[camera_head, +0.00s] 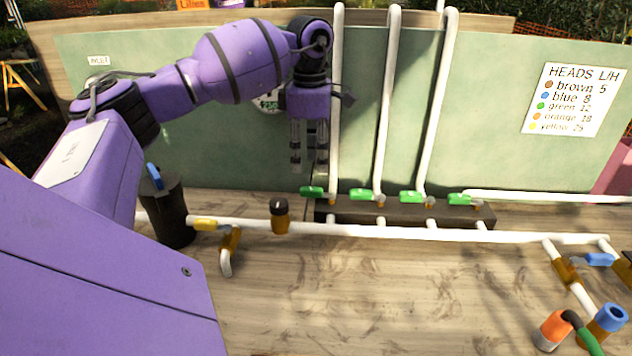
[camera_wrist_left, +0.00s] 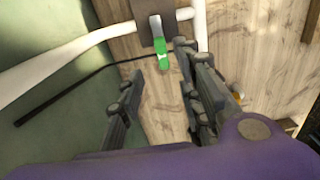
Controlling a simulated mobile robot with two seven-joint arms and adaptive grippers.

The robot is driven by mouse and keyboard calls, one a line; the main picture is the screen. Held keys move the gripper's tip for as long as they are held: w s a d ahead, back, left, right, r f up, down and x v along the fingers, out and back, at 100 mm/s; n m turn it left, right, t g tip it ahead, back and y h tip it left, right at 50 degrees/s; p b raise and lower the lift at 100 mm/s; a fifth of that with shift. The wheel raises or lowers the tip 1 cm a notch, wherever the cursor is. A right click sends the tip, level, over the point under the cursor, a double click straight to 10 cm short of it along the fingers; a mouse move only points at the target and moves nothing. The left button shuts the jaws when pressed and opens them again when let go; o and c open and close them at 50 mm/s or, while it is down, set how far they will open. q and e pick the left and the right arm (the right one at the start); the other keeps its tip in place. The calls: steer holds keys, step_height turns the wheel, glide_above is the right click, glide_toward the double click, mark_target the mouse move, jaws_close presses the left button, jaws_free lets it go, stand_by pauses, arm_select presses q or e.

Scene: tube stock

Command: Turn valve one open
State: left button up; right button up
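A row of green valve handles sits along a dark manifold block (camera_head: 345,211). I take the leftmost green handle (camera_head: 312,192) as valve one, but no number shows on it. It points left, off the block's end. My left gripper (camera_head: 308,168) points down just above this handle, empty and apart from it. In the left wrist view its two fingers (camera_wrist_left: 165,100) stand apart, with bare wood between them. A green handle (camera_wrist_left: 160,48) on the dark block (camera_wrist_left: 151,24) shows beyond the fingertips there. My right gripper is not in view.
White pipes (camera_head: 386,100) rise from the block up the green back panel (camera_head: 480,110). A long white pipe (camera_head: 370,231) runs in front of the block.

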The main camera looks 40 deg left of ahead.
mark_target(311, 188)
arm_select(q)
steer(key=shift+f, duration=0.3)
steer(key=f, duration=0.5)
steer(key=shift+s+d+f+p, duration=0.2)
steer(key=shift+f+p, duration=0.1)
steer(key=shift+f, duration=0.6)
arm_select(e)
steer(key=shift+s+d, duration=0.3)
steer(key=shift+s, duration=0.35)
arm_select(q)
steer(key=shift+a, duration=0.1)
jaws_close()
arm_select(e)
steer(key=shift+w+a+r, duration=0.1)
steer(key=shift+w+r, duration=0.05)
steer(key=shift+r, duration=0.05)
